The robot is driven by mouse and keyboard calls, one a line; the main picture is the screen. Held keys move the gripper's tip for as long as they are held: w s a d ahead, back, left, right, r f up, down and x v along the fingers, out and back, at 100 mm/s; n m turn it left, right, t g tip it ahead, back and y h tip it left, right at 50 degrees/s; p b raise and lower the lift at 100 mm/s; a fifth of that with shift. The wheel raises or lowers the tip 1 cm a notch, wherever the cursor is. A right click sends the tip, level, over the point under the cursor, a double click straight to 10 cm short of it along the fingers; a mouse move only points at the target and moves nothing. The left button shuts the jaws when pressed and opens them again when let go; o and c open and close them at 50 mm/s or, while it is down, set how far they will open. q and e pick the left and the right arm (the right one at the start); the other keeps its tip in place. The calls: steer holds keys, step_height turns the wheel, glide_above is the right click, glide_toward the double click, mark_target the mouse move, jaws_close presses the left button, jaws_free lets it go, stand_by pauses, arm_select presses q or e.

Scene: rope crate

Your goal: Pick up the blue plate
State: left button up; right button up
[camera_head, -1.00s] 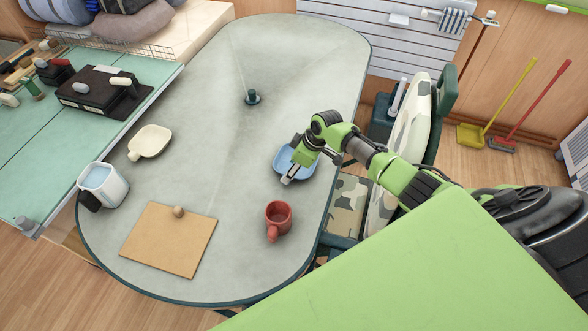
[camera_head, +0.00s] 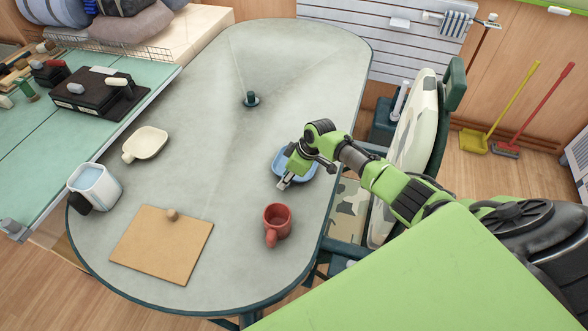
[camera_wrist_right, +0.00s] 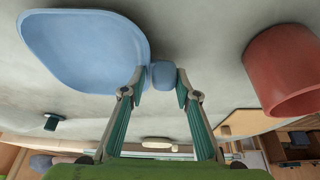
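The blue plate (camera_head: 307,173) lies on the grey table near its right edge, partly hidden by my right gripper in the head view. My right gripper (camera_head: 284,184) is at the plate's near side, low over the table. In the right wrist view the plate (camera_wrist_right: 85,48) fills the upper left, and its short blue handle sits between the two fingertips of my right gripper (camera_wrist_right: 163,80). The fingertips appear to press on both sides of the handle. The plate looks flat on the table. My left gripper is not in view.
A red mug (camera_head: 278,222) stands near the plate, and in the wrist view the mug (camera_wrist_right: 285,70) is right of my fingers. A cream dish (camera_head: 147,144), a white jug (camera_head: 97,185) and a brown board (camera_head: 160,248) are on the left.

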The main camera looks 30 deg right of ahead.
steer(key=shift+r, duration=0.1)
jaws_close()
steer(key=shift+r, duration=0.5)
arm_select(q)
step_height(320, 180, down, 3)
steer(key=b, duration=0.3)
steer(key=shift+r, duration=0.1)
arm_select(e)
steer(key=s+a+r, duration=0.7)
steer(key=a+r, duration=0.4)
steer(key=shift+s+a+r, duration=0.3)
steer(key=shift+s+r, duration=0.1)
